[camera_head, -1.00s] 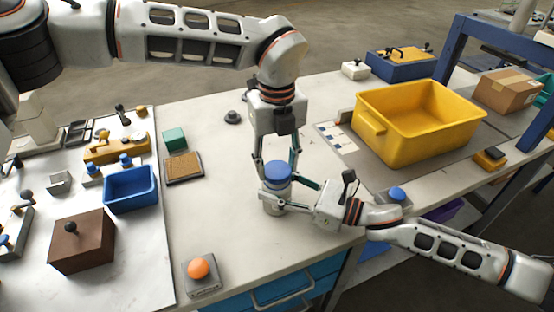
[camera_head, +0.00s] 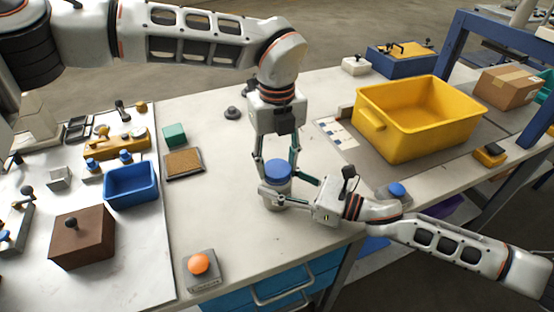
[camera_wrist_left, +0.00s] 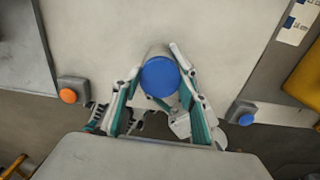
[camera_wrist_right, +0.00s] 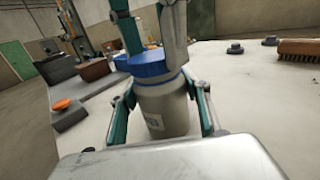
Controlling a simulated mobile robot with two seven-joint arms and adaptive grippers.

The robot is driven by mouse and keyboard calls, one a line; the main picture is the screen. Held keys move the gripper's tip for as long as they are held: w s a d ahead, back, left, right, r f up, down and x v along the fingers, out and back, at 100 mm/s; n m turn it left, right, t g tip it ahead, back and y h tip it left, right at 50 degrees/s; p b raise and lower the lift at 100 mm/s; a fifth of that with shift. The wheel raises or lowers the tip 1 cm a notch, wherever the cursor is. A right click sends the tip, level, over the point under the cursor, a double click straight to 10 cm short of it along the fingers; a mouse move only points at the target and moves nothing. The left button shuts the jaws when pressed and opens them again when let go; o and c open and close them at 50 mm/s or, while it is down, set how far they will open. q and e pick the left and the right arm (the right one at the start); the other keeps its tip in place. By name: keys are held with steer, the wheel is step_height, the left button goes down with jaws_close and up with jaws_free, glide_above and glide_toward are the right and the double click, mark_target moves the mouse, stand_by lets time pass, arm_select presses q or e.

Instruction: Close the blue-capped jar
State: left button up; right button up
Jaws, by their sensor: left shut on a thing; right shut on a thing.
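The jar is a grey metal cylinder with a blue cap (camera_head: 278,172) on top, upright near the front edge of the table. My left gripper (camera_head: 277,170) comes down from above and is shut on the blue cap, one finger on each side. The cap also shows in the left wrist view (camera_wrist_left: 160,76). My right gripper (camera_head: 284,198) comes in from the right, low, and is shut around the jar body (camera_wrist_right: 164,108). In the right wrist view the cap sits on the jar's top, and I cannot tell how tightly.
An orange button (camera_head: 198,264) stands at the front left and a blue button (camera_head: 397,190) to the right. A yellow bin (camera_head: 420,120) stands behind on the right. A blue tray (camera_head: 131,187) and a brown box (camera_head: 82,238) lie left.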

arm_select(q)
steer(key=shift+f, duration=0.1)
steer(key=m, duration=1.7)
steer(key=shift+m, duration=0.3)
steer(key=m, duration=1.7)
steer(key=shift+m, duration=0.4)
steer(key=m, duration=1)
